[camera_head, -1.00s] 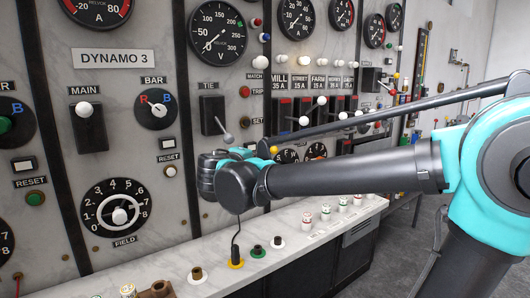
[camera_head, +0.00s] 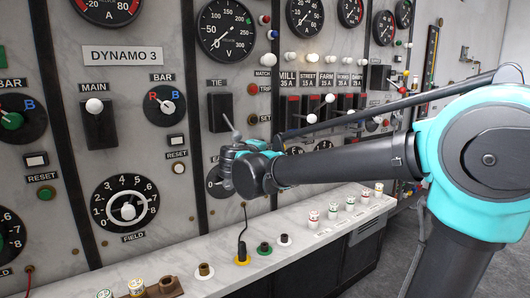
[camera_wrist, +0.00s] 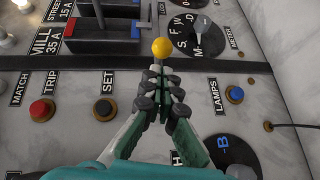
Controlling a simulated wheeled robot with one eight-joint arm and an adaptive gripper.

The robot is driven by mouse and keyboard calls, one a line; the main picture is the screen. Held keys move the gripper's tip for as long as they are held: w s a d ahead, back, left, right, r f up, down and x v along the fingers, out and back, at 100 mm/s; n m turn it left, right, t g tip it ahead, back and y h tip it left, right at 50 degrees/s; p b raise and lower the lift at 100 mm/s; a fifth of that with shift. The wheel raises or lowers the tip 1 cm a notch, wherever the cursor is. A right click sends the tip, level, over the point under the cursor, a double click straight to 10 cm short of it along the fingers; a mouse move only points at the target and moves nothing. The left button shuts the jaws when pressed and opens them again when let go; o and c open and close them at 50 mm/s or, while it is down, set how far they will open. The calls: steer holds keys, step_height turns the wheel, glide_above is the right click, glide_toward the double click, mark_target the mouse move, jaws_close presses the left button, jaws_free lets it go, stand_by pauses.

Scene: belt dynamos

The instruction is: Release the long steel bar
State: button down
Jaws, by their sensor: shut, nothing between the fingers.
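In the wrist view, a thin steel bar (camera_wrist: 154,16) with a yellow ball (camera_wrist: 162,47) at its near end runs along the feeder switches. I take it for the long steel bar; its far part is out of the picture. My gripper (camera_wrist: 163,72) is shut and empty, with its fingertips just short of the ball. I cannot tell whether they touch it. In the head view my gripper (camera_head: 228,170) is in front of the panel below the TIE switch, and the ball is hidden there.
The TIE switch (camera_head: 219,108) and its lever stand just above my gripper. Red feeder switches (camera_head: 293,108) stand to the right. A marble ledge (camera_head: 215,268) with sockets and a plugged cord (camera_head: 242,240) lies below. Red (camera_wrist: 41,109) and black (camera_wrist: 115,108) buttons are near my fingers.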

mark_target(281, 147)
steer(key=shift+x, duration=1.5)
steer(key=shift+w+d, duration=0.5)
steer(key=shift+d, duration=0.25)
steer(key=shift+w+d, duration=0.5)
steer(key=shift+d, duration=0.25)
